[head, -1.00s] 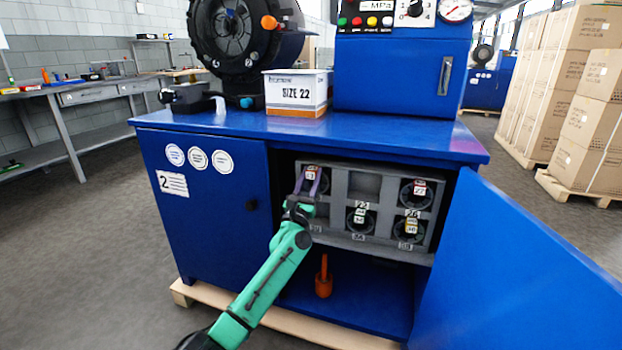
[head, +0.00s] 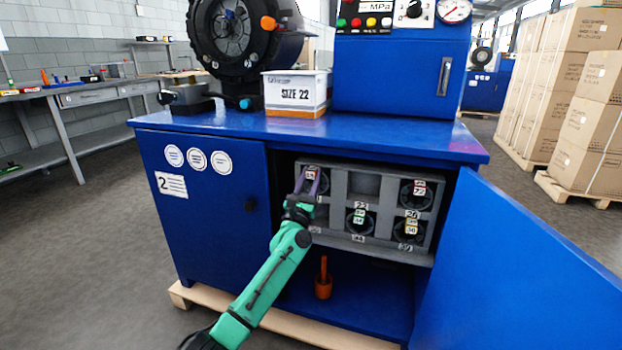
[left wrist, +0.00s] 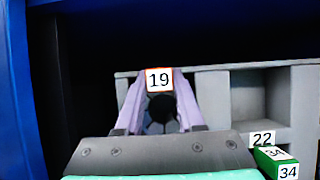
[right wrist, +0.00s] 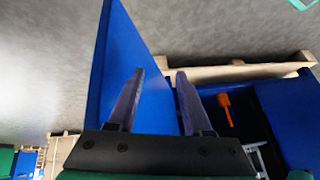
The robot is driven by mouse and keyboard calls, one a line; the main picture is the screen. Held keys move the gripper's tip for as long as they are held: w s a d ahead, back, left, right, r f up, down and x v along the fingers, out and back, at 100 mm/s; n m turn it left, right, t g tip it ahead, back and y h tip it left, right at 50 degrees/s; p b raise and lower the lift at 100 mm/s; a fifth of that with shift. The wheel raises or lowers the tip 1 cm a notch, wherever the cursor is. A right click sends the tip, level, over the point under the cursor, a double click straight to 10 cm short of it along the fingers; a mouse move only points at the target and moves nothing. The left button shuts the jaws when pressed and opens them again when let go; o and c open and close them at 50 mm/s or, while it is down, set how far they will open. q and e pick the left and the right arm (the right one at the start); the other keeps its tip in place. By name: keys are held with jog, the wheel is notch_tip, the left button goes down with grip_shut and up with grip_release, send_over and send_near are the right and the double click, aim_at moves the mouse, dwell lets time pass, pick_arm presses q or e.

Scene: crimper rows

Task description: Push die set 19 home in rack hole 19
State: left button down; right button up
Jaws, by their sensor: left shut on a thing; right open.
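Die set 19, with its white tag (left wrist: 159,80) edged in red-orange, sits in the upper left hole of the grey rack (head: 366,240) inside the blue cabinet. My left gripper (head: 311,182) is at that hole, its purple fingers on both sides of the die set; it also shows in the left wrist view (left wrist: 160,88). It is shut on the die set. How deep the set sits is hard to tell. My right gripper (right wrist: 152,75) is open and empty, outside the cabinet near the blue door (right wrist: 120,70).
Other die sets fill the upper right hole (head: 418,192) and lower holes (head: 360,222); the upper middle hole (head: 363,186) is empty. An orange tool (head: 323,280) stands on the cabinet floor. The open door (head: 520,270) stands at right. A SIZE 22 box (head: 296,93) is on top.

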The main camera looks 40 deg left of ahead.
pick_arm(q)
jog(key=c, duration=0.7)
grip_release()
jog(key=shift+r, duration=0.35)
jog(key=shift+o, duration=1.3)
jog(key=shift+s+r, duration=0.1)
jog(key=shift+f, duration=0.6)
jog(key=v, duration=0.6)
jog(key=shift+s+d+r+p, duration=0.1)
jog(key=shift+r+p, duration=0.1)
jog(key=shift+p, duration=0.15)
jog(key=v, duration=0.8)
pick_arm(e)
jog(key=shift+s+d+r+g, duration=0.3)
jog(key=shift+d, duration=0.15)
pick_arm(q)
jog(key=shift+s+r, duration=0.1)
